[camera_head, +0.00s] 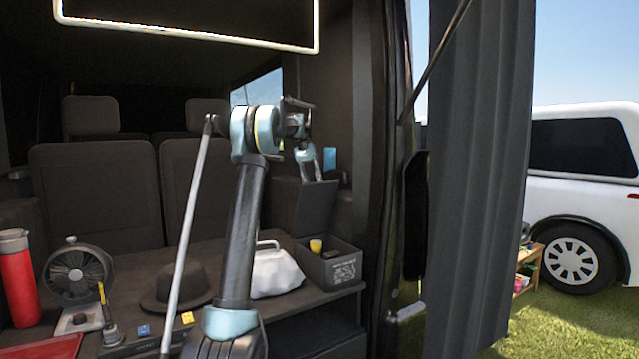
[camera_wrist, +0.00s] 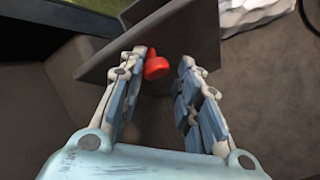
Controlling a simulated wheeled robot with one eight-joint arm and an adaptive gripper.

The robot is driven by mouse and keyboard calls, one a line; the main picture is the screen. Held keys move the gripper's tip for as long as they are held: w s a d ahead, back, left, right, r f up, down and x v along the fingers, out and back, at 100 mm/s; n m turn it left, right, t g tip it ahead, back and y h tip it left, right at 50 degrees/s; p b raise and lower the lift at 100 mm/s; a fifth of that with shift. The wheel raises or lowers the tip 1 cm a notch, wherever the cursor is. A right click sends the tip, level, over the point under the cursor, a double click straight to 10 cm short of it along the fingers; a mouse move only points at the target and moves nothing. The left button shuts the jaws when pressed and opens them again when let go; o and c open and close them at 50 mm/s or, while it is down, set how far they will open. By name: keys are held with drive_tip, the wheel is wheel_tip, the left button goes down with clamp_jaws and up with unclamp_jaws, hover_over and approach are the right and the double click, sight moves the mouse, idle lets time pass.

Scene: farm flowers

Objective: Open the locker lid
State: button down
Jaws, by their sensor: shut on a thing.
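The locker is a dark grey box (camera_head: 343,272) with a white label, at the right of the cargo deck in the head view. Its grey lid (camera_head: 312,213) stands raised and tilted behind the opening. A yellow thing (camera_head: 316,245) shows at the opening. My gripper (camera_head: 310,172) is at the lid's upper edge, its fingers pointing down. In the wrist view the lid (camera_wrist: 188,32) is a grey panel beyond the fingertips. A red knob (camera_wrist: 156,66) lies between the fingers of my gripper (camera_wrist: 164,58), close to the left one. The exact contact is hard to see.
A white bag (camera_head: 275,273) sits left of the locker, with a dark hat (camera_head: 182,288) beside it. A fan (camera_head: 78,272) and a red bottle (camera_head: 18,280) stand at the far left. Seats are behind; the door frame (camera_head: 385,170) is close on the right.

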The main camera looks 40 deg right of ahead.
drive_tip(key=shift+w+f+g, duration=0.2)
drive_tip(key=shift+w+f, duration=0.05)
drive_tip(key=shift+w, duration=0.45)
drive_tip(key=shift+w+f+g, duration=0.2)
drive_tip(key=shift+w, duration=0.45)
drive_tip(key=shift+d, duration=0.1)
drive_tip(key=c, duration=1.5)
unclamp_jaws()
drive_tip(key=shift+c, duration=0.2)
drive_tip(key=shift+o, duration=1)
drive_tip(key=shift+w+f, duration=0.15)
drive_tip(key=shift+w, duration=0.05)
drive_tip(key=shift+o, duration=0.5)
drive_tip(key=shift+w+d+f, duration=0.15)
drive_tip(key=shift+w+f, duration=0.5)
drive_tip(key=shift+w, duration=0.1)
drive_tip(key=shift+s+r, duration=0.7)
drive_tip(key=shift+s, duration=0.15)
drive_tip(key=shift+c, duration=0.5)
drive_tip(key=shift+r, duration=0.1)
